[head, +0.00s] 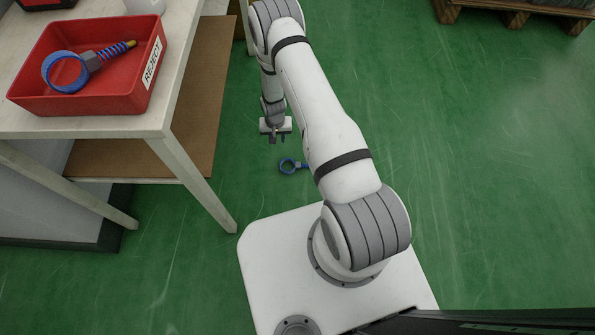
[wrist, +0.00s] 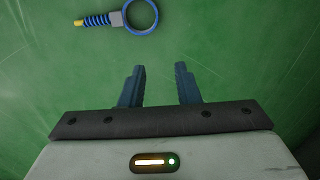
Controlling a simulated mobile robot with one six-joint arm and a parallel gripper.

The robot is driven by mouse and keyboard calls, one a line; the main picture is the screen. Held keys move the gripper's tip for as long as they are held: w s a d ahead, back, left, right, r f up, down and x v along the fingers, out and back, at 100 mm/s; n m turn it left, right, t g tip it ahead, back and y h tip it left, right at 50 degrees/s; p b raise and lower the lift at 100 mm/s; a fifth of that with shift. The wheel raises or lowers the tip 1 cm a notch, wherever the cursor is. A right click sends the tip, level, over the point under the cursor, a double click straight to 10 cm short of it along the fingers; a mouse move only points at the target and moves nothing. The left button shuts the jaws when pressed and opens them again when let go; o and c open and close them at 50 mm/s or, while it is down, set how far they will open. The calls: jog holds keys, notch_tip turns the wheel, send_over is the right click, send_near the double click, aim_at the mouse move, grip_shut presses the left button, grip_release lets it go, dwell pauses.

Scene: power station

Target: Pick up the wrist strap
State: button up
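A blue wrist strap (head: 289,166) lies on the green floor in front of my base, partly hidden behind my arm in the head view. In the wrist view the strap's blue ring (wrist: 155,18) is near the top edge, with its grey clasp, coiled blue cord and yellow tip to the left. My gripper (wrist: 159,70) is open and empty, its two dark fingers apart, with the strap beyond the fingertips. In the head view my gripper (head: 273,138) hangs over the floor beside the strap. A second blue wrist strap (head: 66,72) lies in the red REJECT tray (head: 95,103).
The red tray stands on a white table (head: 60,124) at the left, with a brown lower shelf (head: 200,110) and legs close to my arm. A wooden pallet (head: 510,14) is at the top right. The green floor to the right is clear.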

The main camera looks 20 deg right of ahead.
jog(key=b, duration=0.2)
send_over(280, 165)
jog(key=f, duration=1.1)
jog(key=shift+w+d+f, duration=0.1)
jog(key=shift+w+d, duration=0.1)
jog(key=shift+d, duration=0.05)
jog(key=f+b, duration=0.2)
jog(key=f, duration=0.1)
jog(key=f+b, duration=0.1)
jog(key=f, duration=0.1)
jog(key=shift+s+a, duration=0.2)
jog(key=shift+a, duration=0.05)
grip_shut()
